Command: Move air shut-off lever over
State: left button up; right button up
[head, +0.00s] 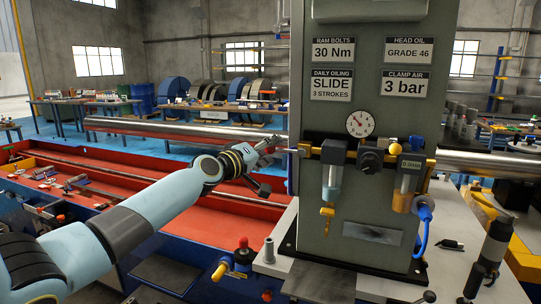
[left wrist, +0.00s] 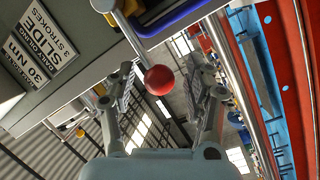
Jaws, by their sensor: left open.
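A red ball knob (left wrist: 159,80) on a thin metal rod shows in the left wrist view, between the fingers of my left gripper (left wrist: 172,82). It looks like the end of the air shut-off lever. The fingers are open on both sides, with no clear contact; depth is hard to tell. In the head view my left gripper (head: 268,166) is just left of the grey machine column (head: 365,225), by the left end of the brass air line (head: 334,152). My right gripper is not in view.
A pressure gauge (head: 360,123), a black regulator knob (head: 371,160) and two bowls sit along the air line. A blue hose (head: 421,238) hangs at right. A steel bar (head: 180,130) runs behind my left arm.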

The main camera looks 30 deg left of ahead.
pick_arm(q)
jog(key=shift+w, duration=0.35)
grip_shut()
dwell(0.3)
